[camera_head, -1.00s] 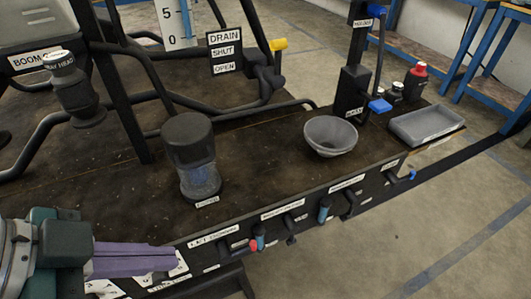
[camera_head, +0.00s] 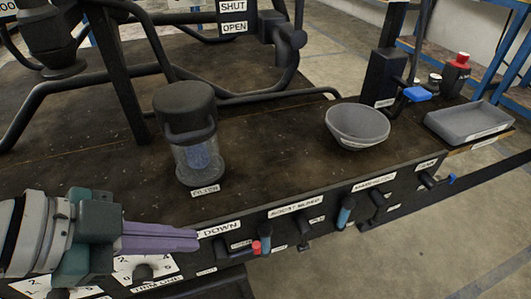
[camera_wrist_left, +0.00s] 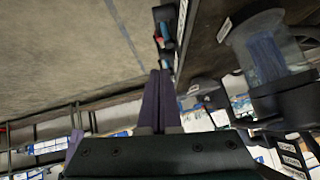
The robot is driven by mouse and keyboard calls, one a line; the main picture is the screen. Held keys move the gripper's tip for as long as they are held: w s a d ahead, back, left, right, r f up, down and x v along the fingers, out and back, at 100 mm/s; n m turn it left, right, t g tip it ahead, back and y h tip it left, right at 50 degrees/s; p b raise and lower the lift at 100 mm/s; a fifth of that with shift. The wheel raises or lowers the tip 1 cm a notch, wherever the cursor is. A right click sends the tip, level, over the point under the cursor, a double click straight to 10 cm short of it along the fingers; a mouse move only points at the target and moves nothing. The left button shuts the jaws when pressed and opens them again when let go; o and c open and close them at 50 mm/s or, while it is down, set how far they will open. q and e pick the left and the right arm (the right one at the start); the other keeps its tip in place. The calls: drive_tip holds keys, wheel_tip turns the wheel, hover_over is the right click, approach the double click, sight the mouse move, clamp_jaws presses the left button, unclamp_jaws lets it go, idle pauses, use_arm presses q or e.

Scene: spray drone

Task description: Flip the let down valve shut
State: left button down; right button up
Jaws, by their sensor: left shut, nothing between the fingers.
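The let down valve (camera_head: 254,248) is on the front face of the bench, below a label that reads "DOWN", its first word hidden by my gripper. In the left wrist view the fingers (camera_wrist_left: 160,75) point up at small red and blue parts (camera_wrist_left: 161,36) on the panel edge. My right gripper is not in view.
A clear filter jar (camera_head: 193,150) with a dark lid stands on the bench above the valve. A grey bowl (camera_head: 357,127) and a grey tray (camera_head: 468,122) are further right. Another blue valve handle (camera_head: 346,212) sits along the front panel. The floor before the bench is clear.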

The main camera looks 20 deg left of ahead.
use_arm(q)
drive_tip(key=b, duration=0.3)
hover_over(250, 249)
drive_tip(key=s+a, duration=0.2)
drive_tip(key=s, duration=0.1)
wheel_tip(250, 249, down, 6)
drive_tip(key=f+b, duration=0.1)
drive_tip(key=f, duration=0.2)
drive_tip(key=shift+w+d+b, duration=0.1)
drive_tip(key=shift+w+b, duration=0.25)
drive_tip(key=shift+w, duration=0.05)
drive_tip(key=shift+w+a+f+b, duration=0.1)
drive_tip(key=shift+a+f+b, duration=0.1)
drive_tip(key=shift+f+b, duration=0.25)
drive_tip(key=shift+f, duration=0.15)
drive_tip(key=shift+p, duration=0.65)
drive_tip(key=shift+w+d+g+y, duration=0.1)
drive_tip(key=shift+g+y, duration=0.2)
drive_tip(key=shift+y, duration=0.1)
